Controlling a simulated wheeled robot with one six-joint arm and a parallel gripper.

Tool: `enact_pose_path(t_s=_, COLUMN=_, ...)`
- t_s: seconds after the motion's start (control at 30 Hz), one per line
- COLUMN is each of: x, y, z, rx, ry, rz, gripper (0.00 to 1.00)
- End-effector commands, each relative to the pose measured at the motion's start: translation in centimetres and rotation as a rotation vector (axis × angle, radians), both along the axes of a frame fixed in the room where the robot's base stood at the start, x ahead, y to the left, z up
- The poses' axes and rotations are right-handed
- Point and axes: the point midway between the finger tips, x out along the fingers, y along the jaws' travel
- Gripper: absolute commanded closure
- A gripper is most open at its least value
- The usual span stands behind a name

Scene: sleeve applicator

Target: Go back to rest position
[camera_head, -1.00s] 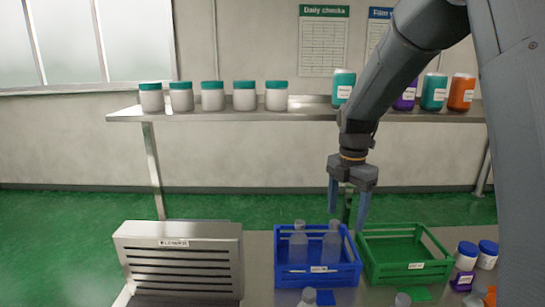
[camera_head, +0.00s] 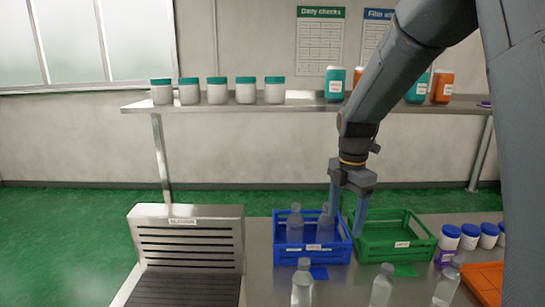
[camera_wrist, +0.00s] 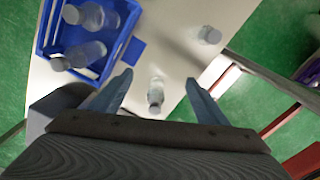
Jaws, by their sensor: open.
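My gripper (camera_head: 347,210) hangs fingers-down above the back of the bench, in front of the gap between the blue crate (camera_head: 281,254) and the green crate (camera_head: 366,254) in the head view. Its two fingers are apart with nothing between them. In the wrist view the open gripper (camera_wrist: 158,92) shows at the bottom, with the blue crate (camera_wrist: 42,47) at upper left and clear bottles in it. A clear bottle (camera_wrist: 155,95) stands on the bench, seen past the fingertips.
A slatted steel machine (camera_head: 188,240) with a dark belt stands at left. Clear bottles (camera_head: 302,283) stand in front. White jars with blue lids (camera_head: 470,236) and an orange tray (camera_head: 488,280) are at right. A shelf (camera_head: 230,106) with jars runs along the wall behind.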

Motion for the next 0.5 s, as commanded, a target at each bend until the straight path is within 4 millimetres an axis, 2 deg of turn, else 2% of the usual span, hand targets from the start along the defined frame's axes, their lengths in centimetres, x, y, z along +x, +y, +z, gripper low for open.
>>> enact_pose_path(t_s=0.27, x=-2.0, y=-0.1, z=-2.2, rx=0.005, ry=-0.013, rz=-0.263, gripper=0.32)
enact_pose_path(t_s=0.37, x=-3.1, y=-0.2, z=-3.3, rx=0.009, ry=-0.021, rz=-0.400, gripper=0.32)
enact_pose_path(t_s=0.5, x=-5.3, y=-0.2, z=-5.6, rx=0.020, ry=-0.035, rz=-0.669, gripper=0.32)
